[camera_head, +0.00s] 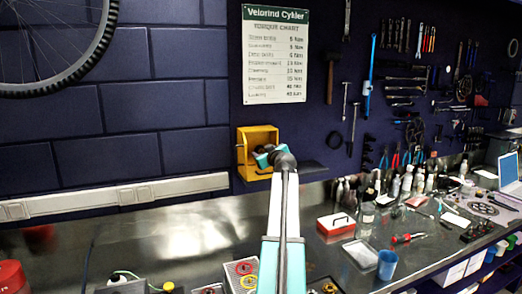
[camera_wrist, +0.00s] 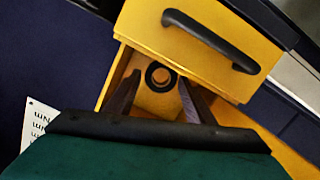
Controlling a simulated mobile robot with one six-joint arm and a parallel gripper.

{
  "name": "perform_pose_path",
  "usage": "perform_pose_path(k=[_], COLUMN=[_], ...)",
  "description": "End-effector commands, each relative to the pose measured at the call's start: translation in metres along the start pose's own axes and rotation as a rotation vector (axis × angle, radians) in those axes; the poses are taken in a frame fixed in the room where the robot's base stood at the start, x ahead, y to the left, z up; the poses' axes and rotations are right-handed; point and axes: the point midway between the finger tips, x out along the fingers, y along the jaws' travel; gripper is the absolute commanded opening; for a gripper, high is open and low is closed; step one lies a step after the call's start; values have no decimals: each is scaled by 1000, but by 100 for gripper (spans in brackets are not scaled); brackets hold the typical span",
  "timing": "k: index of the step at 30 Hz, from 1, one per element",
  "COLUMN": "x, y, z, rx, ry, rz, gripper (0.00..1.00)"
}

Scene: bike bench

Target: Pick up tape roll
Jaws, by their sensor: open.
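The fingers look apart from the roll, but the exact gap in depth cannot be told. In the head view, the yellow box (camera_head: 243,140) stands against the wall, and my wrist covers part of it. The roll is hidden there.
A yellow panel with a black handle (camera_wrist: 210,40) borders the opening in the wrist view. In the head view, a torque chart (camera_head: 274,55) hangs above the box. The metal bench (camera_head: 180,240) carries bottles, a red box (camera_head: 336,228), a clear tray (camera_head: 360,254) and a blue cup (camera_head: 387,265).

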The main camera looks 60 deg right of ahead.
Motion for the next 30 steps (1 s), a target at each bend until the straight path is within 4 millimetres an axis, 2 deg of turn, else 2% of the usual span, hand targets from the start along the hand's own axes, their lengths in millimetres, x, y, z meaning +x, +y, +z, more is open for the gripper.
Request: perform_pose_path(k=[18, 24, 30], x=[2, 2, 2], y=[-1, -1, -1], z=[0, 0, -1], rx=[0, 0, 0], ry=[1, 1, 1], rz=[-1, -1, -1], gripper=[48, 17, 17])
